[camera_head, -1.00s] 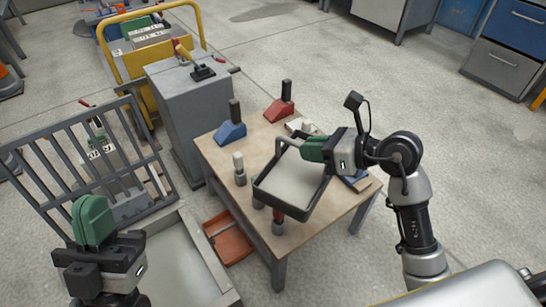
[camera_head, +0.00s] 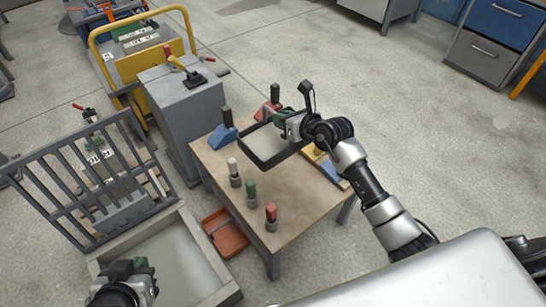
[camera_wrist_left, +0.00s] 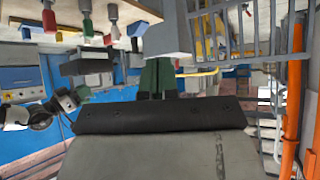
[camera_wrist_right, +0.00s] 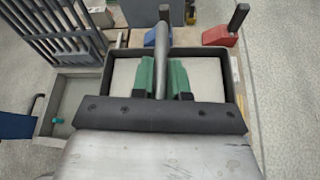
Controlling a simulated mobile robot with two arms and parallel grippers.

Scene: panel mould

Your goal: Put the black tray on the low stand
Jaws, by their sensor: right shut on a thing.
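The black tray (camera_head: 286,160) has a black rim, a pale inside and a grey bar handle. My right gripper (camera_head: 283,117) is shut on that handle and holds the tray over the back part of the wooden table. The right wrist view shows its green fingers (camera_wrist_right: 162,78) on either side of the handle and the tray rim (camera_wrist_right: 106,75) beyond them. My left gripper (camera_head: 131,267) is empty and shut, low at the left; its green fingers (camera_wrist_left: 157,76) are together in the left wrist view. I cannot tell which thing is the low stand.
The wooden table (camera_head: 215,160) bears white (camera_head: 234,172), green (camera_head: 251,192) and red (camera_head: 271,216) handled tools along its left side. Blue (camera_head: 222,134) and red (camera_head: 271,100) blocks stand behind. A grey cabinet (camera_head: 185,120), barred gate (camera_head: 75,180) and orange-red tray (camera_head: 226,235) lie left.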

